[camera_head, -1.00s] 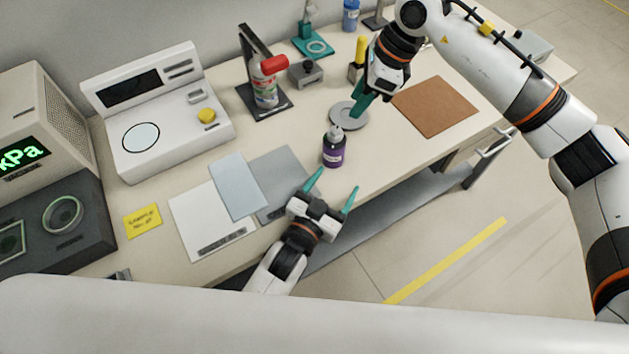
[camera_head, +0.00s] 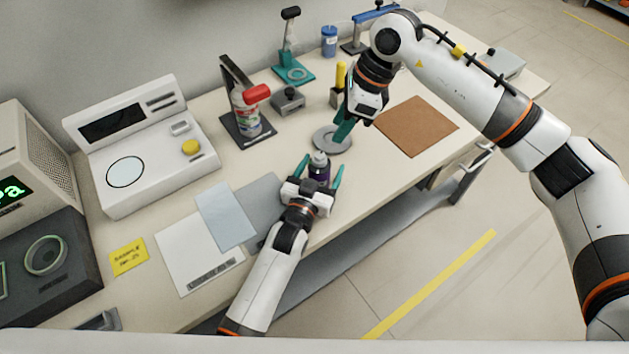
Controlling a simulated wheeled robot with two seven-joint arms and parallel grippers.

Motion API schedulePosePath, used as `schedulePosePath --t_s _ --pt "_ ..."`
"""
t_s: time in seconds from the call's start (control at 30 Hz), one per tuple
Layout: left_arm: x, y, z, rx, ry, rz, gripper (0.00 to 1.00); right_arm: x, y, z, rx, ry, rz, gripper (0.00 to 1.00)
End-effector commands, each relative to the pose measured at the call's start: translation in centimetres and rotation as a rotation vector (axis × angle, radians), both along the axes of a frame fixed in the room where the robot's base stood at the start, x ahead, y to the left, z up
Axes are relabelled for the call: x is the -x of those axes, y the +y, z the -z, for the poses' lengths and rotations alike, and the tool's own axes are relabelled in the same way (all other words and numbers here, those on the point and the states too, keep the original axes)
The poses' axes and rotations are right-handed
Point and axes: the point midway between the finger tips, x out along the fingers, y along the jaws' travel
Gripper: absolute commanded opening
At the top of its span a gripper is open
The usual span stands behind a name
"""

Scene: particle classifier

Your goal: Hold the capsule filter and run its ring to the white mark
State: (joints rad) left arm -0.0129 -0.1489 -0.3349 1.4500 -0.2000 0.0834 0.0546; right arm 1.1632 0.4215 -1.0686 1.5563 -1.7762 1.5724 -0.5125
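My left gripper (camera_head: 321,170) is open, with one teal finger on either side of the purple body. The gripper hides its lower part, and I cannot tell whether the fingers touch it. My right gripper (camera_head: 344,127) points down over a round grey disc (camera_head: 328,143), just behind the purple body. Its teal fingers overlap in this view, so their gap is hidden. No white mark can be made out.
A white instrument (camera_head: 165,165) and flat sheets (camera_head: 196,255) lie to the left. A brown mat (camera_head: 418,127) lies to the right. A yellow-handled tool (camera_head: 340,78) stands behind my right gripper.

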Motion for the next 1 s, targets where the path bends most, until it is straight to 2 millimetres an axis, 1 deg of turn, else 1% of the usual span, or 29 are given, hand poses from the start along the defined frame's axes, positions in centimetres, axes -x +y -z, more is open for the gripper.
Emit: schedulePosePath --t_s 0.1,0.37,0.4,0.47,0.7,0.77,0.8,0.97,1.0 --pt "-0.54 -0.20 -0.02 0.000 0.000 0.000 0.72 0.00 0.01 0.00 0.000 0.000 0.000 0.36" --pt "-0.63 -0.24 0.00 0.000 0.000 0.000 0.72 0.00 0.01 0.00 0.000 0.000 0.000 0.36" --pt "-0.63 -0.24 0.00 0.000 0.000 0.000 0.69 0.00 0.01 0.00 0.000 0.000 0.000 0.36" --pt "-0.63 -0.24 0.00 0.000 0.000 0.000 0.59 0.00 0.01 0.00 0.000 0.000 0.000 0.36" --pt "-0.61 -0.23 0.00 0.000 0.000 0.000 0.19 0.00 0.01 0.00 0.000 0.000 0.000 0.36" --pt "-0.61 -0.23 0.00 0.000 0.000 0.000 0.11 0.00 0.01 0.00 0.000 0.000 0.000 0.36" --pt "-0.61 -0.23 0.01 0.000 0.000 0.000 0.40 0.00 0.01 0.00 0.000 0.000 0.000 0.36" --pt "-0.60 -0.23 0.01 0.000 0.001 0.000 0.13 0.00 0.01 0.00 0.000 0.000 0.000 0.36" --pt "-0.60 -0.23 0.01 0.000 0.001 0.000 0.07 0.00 0.01 0.00 0.000 0.000 0.000 0.36"
